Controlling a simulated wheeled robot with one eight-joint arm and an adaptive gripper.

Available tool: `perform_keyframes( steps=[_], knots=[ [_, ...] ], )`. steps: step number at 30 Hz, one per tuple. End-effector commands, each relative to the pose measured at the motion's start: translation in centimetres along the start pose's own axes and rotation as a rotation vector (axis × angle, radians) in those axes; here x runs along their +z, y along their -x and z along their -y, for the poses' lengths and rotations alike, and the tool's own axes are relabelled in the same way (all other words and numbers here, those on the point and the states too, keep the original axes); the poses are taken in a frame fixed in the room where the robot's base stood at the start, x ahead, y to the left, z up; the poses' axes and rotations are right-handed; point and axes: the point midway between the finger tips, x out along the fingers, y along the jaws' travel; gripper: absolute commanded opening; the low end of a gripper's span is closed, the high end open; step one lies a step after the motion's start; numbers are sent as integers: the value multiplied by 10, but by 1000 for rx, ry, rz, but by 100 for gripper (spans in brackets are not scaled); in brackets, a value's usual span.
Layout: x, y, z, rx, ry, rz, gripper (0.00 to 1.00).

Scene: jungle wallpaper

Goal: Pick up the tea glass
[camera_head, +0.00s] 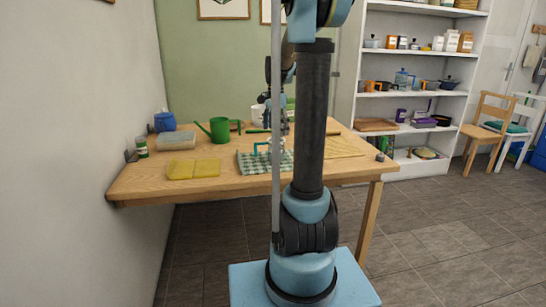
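I cannot make out the tea glass for certain; it may be hidden behind my arm or too small to tell. The wooden table (146,183) stands against the left wall with several things on it. My arm rises in the middle of the view and covers part of the table. My gripper is over the table behind the arm links, and its fingers cannot be made out. A small teal and white item (262,149) shows at a green and white checkered mat (250,164), beside my arm, too small to name.
A green watering can (219,130), a blue pot (164,122), a green jar (141,147), a closed book (176,140) and a yellow cloth (194,169) are on the table's left. A small dark cup (380,157) is near its right edge. Shelves (410,103) and chairs (487,130) stand right.

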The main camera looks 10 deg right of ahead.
Motion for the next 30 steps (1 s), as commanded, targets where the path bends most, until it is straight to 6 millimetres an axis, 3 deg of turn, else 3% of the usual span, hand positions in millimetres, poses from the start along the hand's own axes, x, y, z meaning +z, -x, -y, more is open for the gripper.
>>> perform_keyframes(
  steps=[6,16,24,30],
  knots=[
    [0,-33,0,0,0,0,82],
    [1,-53,1,0,1,0,82],
    [4,-86,4,0,1,0,82],
    [4,-98,4,0,1,0,82]
  ],
)
